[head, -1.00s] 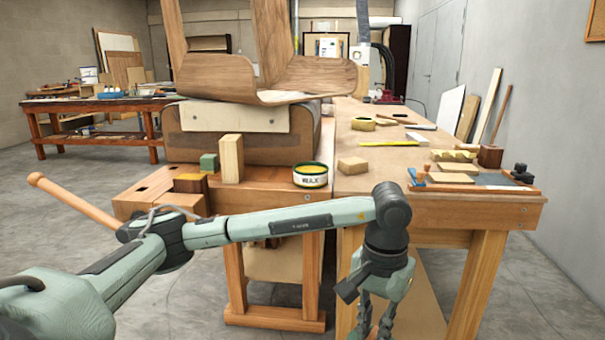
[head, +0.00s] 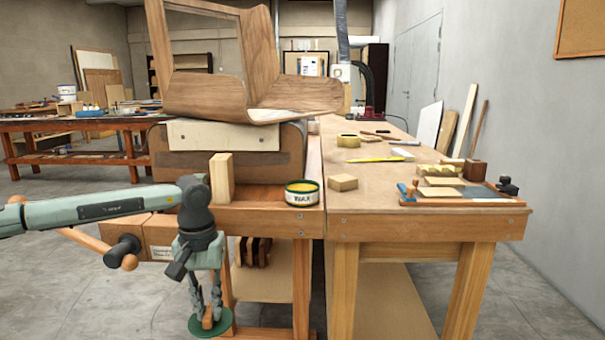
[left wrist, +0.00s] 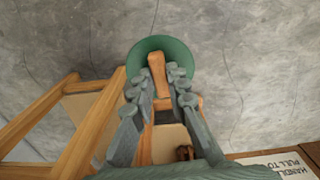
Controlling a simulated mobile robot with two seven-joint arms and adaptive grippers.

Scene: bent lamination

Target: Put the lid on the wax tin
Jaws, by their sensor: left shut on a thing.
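The wax tin (head: 302,194), white with a green rim, a WAX label and yellow contents, stands open on the front edge of the wooden bench. My left gripper (head: 207,312) hangs low in front of the bench, below and left of the tin. It is shut on the wooden grip of the round green lid (head: 194,324), which is roughly level and well apart from the tin. In the left wrist view the lid (left wrist: 170,45) shows beyond the fingers, over the concrete floor. My right gripper is in neither view.
An upright wood block (head: 221,178) stands left of the tin, and a small block (head: 343,182) lies to its right. The bench vise (head: 165,232) juts out near my left arm. A bent wood shell (head: 205,95) rests behind. Open floor lies in front.

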